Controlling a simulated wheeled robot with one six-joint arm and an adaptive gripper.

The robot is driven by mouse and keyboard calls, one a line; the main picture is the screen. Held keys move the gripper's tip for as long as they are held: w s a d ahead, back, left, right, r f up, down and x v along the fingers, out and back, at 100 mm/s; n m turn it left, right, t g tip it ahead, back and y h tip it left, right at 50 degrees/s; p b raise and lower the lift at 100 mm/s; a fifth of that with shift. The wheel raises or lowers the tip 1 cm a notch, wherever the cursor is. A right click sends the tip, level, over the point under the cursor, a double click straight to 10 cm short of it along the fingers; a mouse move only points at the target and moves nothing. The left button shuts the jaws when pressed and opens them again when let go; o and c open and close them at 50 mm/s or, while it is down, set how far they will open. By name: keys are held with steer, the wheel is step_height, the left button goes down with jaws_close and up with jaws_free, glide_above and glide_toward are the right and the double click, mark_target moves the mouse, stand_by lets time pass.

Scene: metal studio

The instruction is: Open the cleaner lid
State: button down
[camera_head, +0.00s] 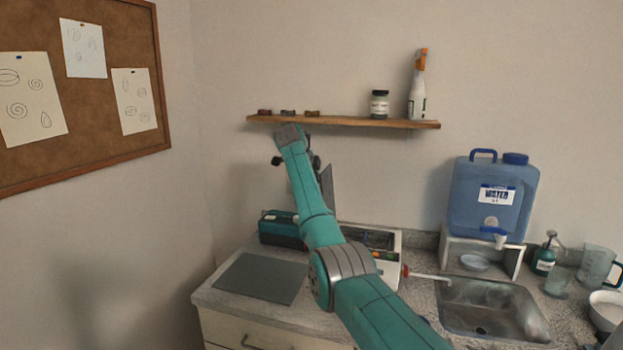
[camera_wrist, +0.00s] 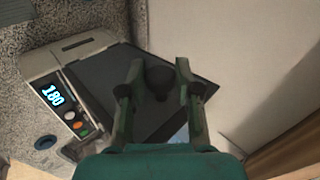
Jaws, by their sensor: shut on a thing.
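The cleaner is a white box (camera_wrist: 70,60) with a dark front panel, a lit "180" display and coloured buttons. In the head view, the cleaner (camera_head: 388,268) stands on the counter, partly behind my arm. Its dark grey lid (camera_wrist: 100,85) has a round black knob (camera_wrist: 159,84). In the head view, the lid (camera_head: 327,187) stands raised and steep above the body, partly hidden by my arm. My gripper (camera_wrist: 160,72) is shut on the knob, one finger on each side. In the head view it is mostly hidden behind my wrist.
A wooden shelf (camera_head: 350,122) with a jar and spray bottle is close above my wrist. A teal box (camera_head: 281,229) and grey mat (camera_head: 259,278) lie left of the cleaner. A sink (camera_head: 492,308) and blue water container (camera_head: 493,198) are to the right.

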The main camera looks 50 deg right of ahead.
steer(key=shift+w+f, duration=0.1)
stand_by(0.3)
steer(key=c, duration=0.8)
jaws_free()
steer(key=v, duration=1.2)
steer(key=shift+a, duration=0.1)
steer(key=shift+f, duration=0.1)
